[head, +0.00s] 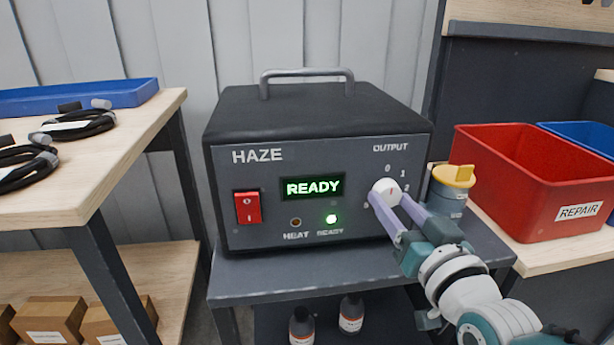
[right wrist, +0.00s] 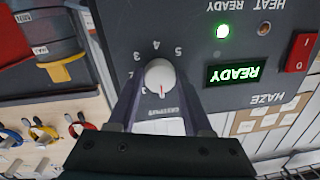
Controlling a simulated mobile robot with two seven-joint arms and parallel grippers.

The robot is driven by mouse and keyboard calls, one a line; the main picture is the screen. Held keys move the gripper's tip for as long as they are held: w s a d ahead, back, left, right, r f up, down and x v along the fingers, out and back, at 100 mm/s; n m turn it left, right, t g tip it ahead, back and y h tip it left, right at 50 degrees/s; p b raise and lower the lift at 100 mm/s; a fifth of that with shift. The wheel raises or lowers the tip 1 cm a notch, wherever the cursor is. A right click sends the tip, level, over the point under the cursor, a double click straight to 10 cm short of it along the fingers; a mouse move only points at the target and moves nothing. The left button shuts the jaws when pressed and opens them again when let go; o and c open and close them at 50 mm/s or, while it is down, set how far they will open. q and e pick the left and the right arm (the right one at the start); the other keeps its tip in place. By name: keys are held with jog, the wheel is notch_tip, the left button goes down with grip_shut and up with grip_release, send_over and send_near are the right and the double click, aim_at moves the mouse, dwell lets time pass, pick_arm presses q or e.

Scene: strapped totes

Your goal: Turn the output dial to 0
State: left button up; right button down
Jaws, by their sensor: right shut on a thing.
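The output dial (head: 384,189) is a round white knob with a red mark, at the right of the dark HAZE machine's front panel (head: 285,215). My right gripper (head: 390,199) is shut on the dial, one finger on each side. In the right wrist view the dial (right wrist: 160,75) sits between the fingertips (right wrist: 158,88). There its red mark points down, toward the OUTPUT label; the 0 is not readable there. In the head view the 0 is just above the dial and the 1 up to its right. My left gripper is not in view.
The display (head: 313,187) reads READY, and the green lamp (head: 331,219) is lit. A red power switch (head: 247,207) is at the panel's left. A yellow-capped container (head: 452,188) stands close right of the machine, before a red REPAIR bin (head: 530,190).

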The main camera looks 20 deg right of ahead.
jog(key=shift+r, duration=0.1)
jog(key=shift+c, duration=1.6)
grip_release()
jog(key=shift+s, duration=0.1)
jog(key=s+a+p, duration=0.1)
jog(key=s+p, duration=0.2)
jog(key=s, duration=0.6)
jog(key=shift+s+a, duration=0.3)
jog(key=shift+a, duration=0.05)
